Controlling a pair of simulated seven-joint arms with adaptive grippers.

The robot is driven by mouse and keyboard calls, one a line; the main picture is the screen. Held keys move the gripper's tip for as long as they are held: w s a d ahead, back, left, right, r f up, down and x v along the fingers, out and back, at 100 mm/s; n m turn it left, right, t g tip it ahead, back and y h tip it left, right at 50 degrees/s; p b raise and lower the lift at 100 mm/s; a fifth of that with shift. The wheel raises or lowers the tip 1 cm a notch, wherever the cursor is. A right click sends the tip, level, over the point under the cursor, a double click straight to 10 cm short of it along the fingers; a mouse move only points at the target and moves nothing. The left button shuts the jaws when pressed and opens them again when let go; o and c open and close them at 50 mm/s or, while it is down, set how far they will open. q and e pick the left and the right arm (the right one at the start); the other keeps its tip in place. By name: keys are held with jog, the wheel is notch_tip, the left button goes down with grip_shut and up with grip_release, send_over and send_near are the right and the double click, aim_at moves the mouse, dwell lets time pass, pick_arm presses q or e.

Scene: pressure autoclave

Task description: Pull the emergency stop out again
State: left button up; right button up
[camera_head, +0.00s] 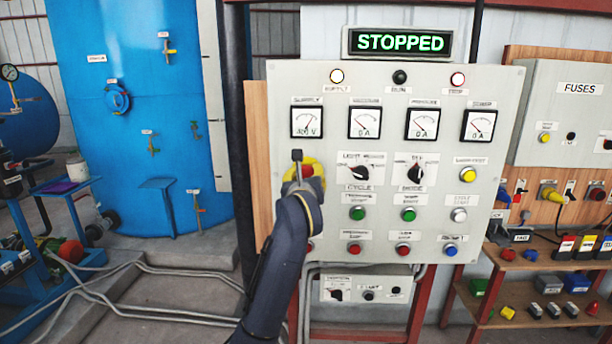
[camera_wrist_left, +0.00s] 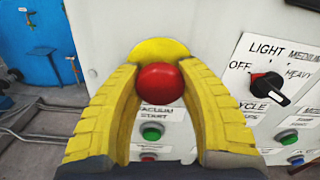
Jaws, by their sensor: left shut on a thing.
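The emergency stop is a red mushroom button on a yellow round plate, at the left of the grey control panel (camera_head: 385,270). In the left wrist view the red emergency stop (camera_wrist_left: 161,83) sits between the tips of my left gripper (camera_wrist_left: 162,88), in front of its yellow backing. The yellow fingers are shut on the button from both sides. In the head view my left gripper (camera_head: 299,180) is at the panel, and the arm hides part of the emergency stop (camera_head: 318,168). The display (camera_head: 400,42) above reads STOPPED in green. My right gripper is not seen.
A black selector knob (camera_wrist_left: 267,86) and a green button (camera_wrist_left: 152,133) lie close to my left gripper. A blue tank (camera_head: 140,120) stands to the left. A shelf (camera_head: 540,265) with coloured parts stands at the right. Grey pipes run along the floor.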

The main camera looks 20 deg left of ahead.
pick_arm(q)
grip_shut()
jog(key=shift+s+d, duration=0.15)
jog(key=shift+s, duration=0.4)
jog(key=o, duration=1.3)
grip_release()
jog(key=shift+s, duration=0.15)
jog(key=v, duration=1.2)
